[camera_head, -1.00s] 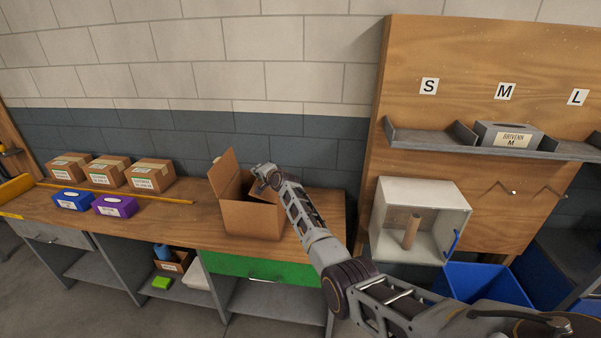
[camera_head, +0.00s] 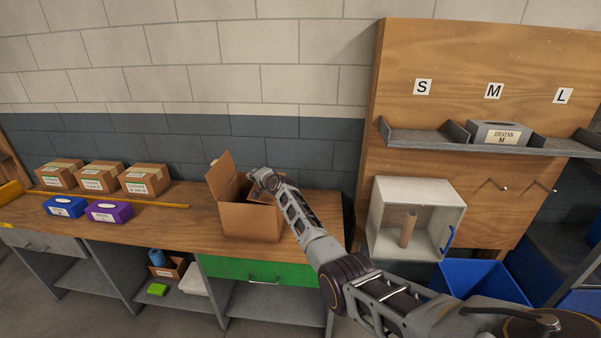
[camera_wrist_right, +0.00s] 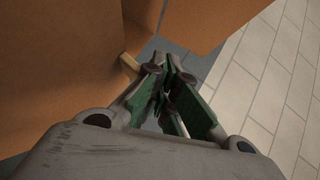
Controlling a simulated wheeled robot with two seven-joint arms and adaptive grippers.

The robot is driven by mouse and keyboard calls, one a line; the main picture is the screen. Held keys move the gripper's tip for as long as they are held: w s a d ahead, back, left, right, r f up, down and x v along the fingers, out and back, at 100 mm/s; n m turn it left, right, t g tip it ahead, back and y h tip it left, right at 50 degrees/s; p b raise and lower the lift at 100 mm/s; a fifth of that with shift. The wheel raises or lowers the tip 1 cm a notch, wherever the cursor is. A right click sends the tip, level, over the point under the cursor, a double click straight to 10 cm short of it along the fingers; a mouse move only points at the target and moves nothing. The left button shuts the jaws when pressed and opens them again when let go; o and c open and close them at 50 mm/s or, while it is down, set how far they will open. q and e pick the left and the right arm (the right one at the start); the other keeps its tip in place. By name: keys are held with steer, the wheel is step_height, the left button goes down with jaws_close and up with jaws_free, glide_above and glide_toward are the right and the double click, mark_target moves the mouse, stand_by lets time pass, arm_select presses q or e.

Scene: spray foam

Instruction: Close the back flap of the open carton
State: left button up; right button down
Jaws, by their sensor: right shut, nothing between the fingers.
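The open carton (camera_head: 252,222) stands on the wooden bench. Its left flap (camera_head: 221,174) sticks up and leans outward. A brown panel shows at its right behind my arm. The back flap is largely hidden behind my right gripper, so I cannot tell its angle. My right gripper (camera_head: 262,180) is over the carton's top, toward the back, shut and empty. In the right wrist view its green-padded fingers (camera_wrist_right: 168,80) are together, close beside brown cardboard (camera_wrist_right: 60,60); I cannot tell whether they touch it. My left gripper is not in view.
Several closed boxes (camera_head: 147,180) and blue and purple boxes (camera_head: 108,211) sit at the bench's left.

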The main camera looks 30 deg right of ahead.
steer(key=shift+r, duration=0.15)
stand_by(0.7)
steer(key=shift+s+d+r+p, duration=0.1)
steer(key=shift+d+r+p, duration=0.05)
steer(key=shift+r+p, duration=0.75)
steer(key=shift+d+r+p, duration=0.1)
steer(key=shift+r+p, duration=0.7)
steer(key=shift+r, duration=0.15)
steer(key=shift+s+a+r+p, duration=0.35)
steer(key=shift+s+r+p, duration=0.05)
steer(key=shift+s+r, duration=0.4)
steer(key=s+a+r, duration=0.2)
steer(key=s+r, duration=0.3)
steer(key=shift+a, duration=0.2)
steer(key=shift+r, duration=0.2)
